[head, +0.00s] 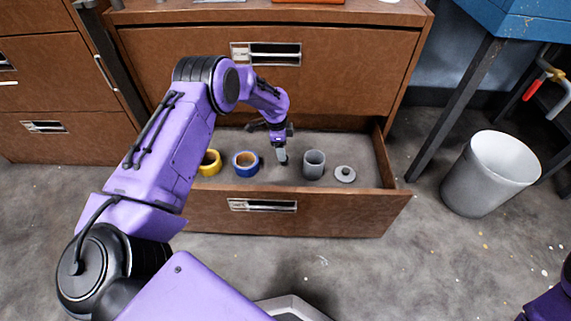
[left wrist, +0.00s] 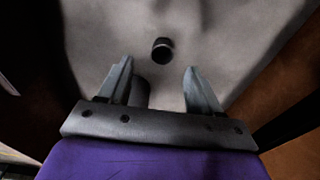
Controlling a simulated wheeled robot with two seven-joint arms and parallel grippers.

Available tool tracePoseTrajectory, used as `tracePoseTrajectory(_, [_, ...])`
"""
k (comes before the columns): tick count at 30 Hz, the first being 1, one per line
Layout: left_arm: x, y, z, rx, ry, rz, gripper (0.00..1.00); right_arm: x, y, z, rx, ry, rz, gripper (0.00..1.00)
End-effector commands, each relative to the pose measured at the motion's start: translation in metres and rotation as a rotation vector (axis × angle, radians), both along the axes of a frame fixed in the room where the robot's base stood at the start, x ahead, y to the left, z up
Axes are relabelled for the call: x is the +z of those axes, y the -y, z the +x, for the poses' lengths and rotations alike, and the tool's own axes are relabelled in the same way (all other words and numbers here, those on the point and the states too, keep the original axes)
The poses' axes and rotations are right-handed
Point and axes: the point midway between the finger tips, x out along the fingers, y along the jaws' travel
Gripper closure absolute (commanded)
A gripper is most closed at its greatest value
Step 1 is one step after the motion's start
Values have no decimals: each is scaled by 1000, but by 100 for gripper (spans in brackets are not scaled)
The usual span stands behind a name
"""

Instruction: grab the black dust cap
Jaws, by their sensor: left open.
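The black dust cap (left wrist: 162,50) is a small dark round piece standing on the grey drawer floor in the left wrist view. It lies just beyond the fingertips, roughly centred between them and not touching either. My left gripper (left wrist: 158,78) is open and empty, reaching down over the floor. In the head view my left gripper (head: 282,158) is low inside the open drawer, between the blue tape roll and the grey cup. I cannot make out the cap in the head view; the gripper may hide it. My right gripper is not in view.
The open brown drawer (head: 330,210) also holds a yellow tape roll (head: 210,163), a blue tape roll (head: 246,163), a grey cup (head: 314,163) and a grey disc (head: 345,174). A dark cylinder (left wrist: 140,94) shows behind one finger. A white bin (head: 487,175) stands right.

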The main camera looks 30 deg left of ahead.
Motion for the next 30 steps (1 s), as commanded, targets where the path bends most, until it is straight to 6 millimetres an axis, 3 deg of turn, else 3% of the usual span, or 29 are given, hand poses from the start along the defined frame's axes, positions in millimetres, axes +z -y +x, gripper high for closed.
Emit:
tracePoseTrajectory(10, [-59, 2, 5, 2, -1, 1, 36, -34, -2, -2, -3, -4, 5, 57])
tracePoseTrajectory(17, [-62, 3, 6, 3, 1, 1, 36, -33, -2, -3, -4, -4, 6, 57])
tracePoseTrajectory(18, [-62, 3, 6, 3, 1, 1, 39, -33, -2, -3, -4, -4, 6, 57])
tracePoseTrajectory(23, [-62, 3, 6, 4, 1, 1, 92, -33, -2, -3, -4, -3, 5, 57])
tracePoseTrajectory(30, [-62, 3, 6, 4, 1, 1, 95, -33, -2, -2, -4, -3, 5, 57])
